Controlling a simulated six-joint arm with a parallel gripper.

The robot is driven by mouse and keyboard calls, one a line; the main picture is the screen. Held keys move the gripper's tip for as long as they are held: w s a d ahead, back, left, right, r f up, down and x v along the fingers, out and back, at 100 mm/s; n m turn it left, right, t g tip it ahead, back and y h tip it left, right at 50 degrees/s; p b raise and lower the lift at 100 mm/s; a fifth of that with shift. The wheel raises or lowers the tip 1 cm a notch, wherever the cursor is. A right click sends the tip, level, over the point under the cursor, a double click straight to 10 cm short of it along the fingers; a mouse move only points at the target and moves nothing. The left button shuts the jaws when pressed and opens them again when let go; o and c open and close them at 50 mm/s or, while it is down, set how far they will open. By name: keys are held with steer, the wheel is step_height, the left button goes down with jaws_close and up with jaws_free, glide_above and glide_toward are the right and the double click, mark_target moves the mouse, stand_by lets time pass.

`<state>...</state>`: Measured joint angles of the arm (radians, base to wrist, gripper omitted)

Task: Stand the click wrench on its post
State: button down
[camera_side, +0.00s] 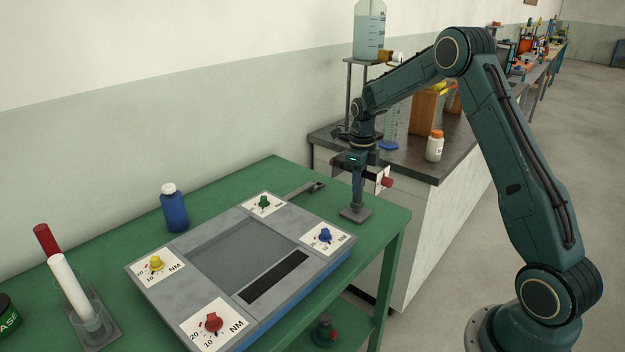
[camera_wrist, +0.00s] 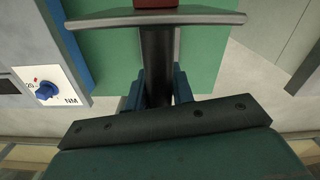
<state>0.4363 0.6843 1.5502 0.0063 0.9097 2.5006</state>
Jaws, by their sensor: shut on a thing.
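My gripper (camera_side: 357,186) is shut and points down over the right end of the green table. In the wrist view its blue fingertips (camera_wrist: 159,90) stand on either side of a dark shaft, which I take for the click wrench (camera_wrist: 157,60). The shaft leads to a wide grey plate (camera_wrist: 100,20) with a red part beyond it. In the side view a square grey foot (camera_side: 356,214) shows directly below the jaws at table level. I take it for the post's foot, but the jaws hide where the wrench and post meet, and I cannot tell whether they touch.
A grey panel (camera_side: 205,290) with coloured NM dials lies to the left; its blue dial (camera_wrist: 45,90) is close by. A blue bottle (camera_side: 173,210) stands behind the panel. A white cabinet (camera_side: 425,235) with a dark top adjoins the table's right end.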

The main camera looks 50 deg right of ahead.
steer(key=shift+f, duration=0.5)
stand_by(0.4)
steer(key=c, duration=1.1)
jaws_free()
steer(key=shift+f, duration=0.1)
step_height(320, 180, up, 13)
steer(key=shift+w+f, duration=0.1)
steer(key=shift+f, duration=0.05)
steer(key=shift+r, duration=0.65)
